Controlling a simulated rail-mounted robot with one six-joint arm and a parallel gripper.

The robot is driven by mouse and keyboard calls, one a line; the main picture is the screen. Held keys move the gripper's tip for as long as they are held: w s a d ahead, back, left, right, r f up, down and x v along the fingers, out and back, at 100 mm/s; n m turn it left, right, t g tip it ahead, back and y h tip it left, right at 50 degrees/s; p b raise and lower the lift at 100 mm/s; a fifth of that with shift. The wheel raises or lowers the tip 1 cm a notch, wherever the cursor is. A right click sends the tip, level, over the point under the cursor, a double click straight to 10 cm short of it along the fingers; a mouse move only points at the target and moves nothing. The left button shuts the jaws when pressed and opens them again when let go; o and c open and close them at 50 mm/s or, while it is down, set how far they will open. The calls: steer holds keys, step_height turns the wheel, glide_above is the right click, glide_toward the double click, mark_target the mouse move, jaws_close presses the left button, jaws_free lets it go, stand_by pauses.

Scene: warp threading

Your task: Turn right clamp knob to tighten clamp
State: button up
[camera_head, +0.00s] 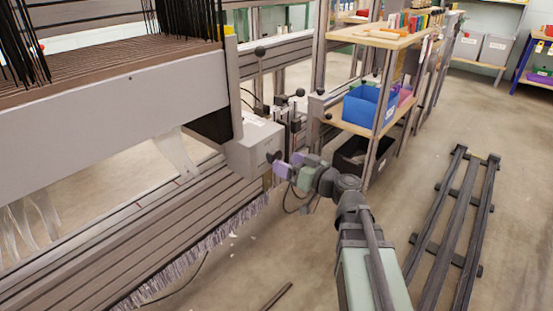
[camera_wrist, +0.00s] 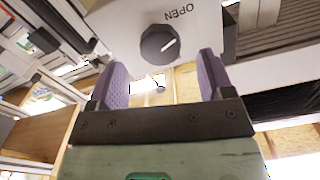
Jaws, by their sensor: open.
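The right clamp knob (camera_wrist: 158,44) is round and dark with a white pointer line. It sits on the face of a light grey clamp box (camera_wrist: 112,30), which has the word OPEN beside the knob, tilted in the picture. The box also shows in the head view (camera_head: 252,148) at the right end of the loom, with the dark knob (camera_head: 272,157) on its side. My gripper (camera_head: 287,163) is open, with two purple pads. In the wrist view, my gripper (camera_wrist: 161,62) has a fingertip to each side below the knob. The knob appears just beyond the tips; contact is not visible.
The loom's striped beam with a fringe (camera_head: 190,245) lies left of my gripper. A wooden shelf cart with a blue bin (camera_head: 368,106) stands behind to the right. Dark rails (camera_head: 455,230) lie on the floor at the right. Open floor lies between rails and loom.

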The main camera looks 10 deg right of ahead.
mark_target(273, 156)
steer(key=x, duration=0.4)
steer(key=shift+w+a, duration=0.2)
steer(key=shift+w, duration=0.1)
steer(key=c, duration=0.9)
steer(key=shift+m, duration=0.4)
steer(key=m, duration=0.4)
steer(key=shift+s+m, duration=0.1)
steer(key=shift+m, duration=0.2)
steer(key=m, duration=1)
steer(key=shift+m, duration=0.4)
steer(key=m, duration=0.5)
steer(key=shift+m, duration=0.3)
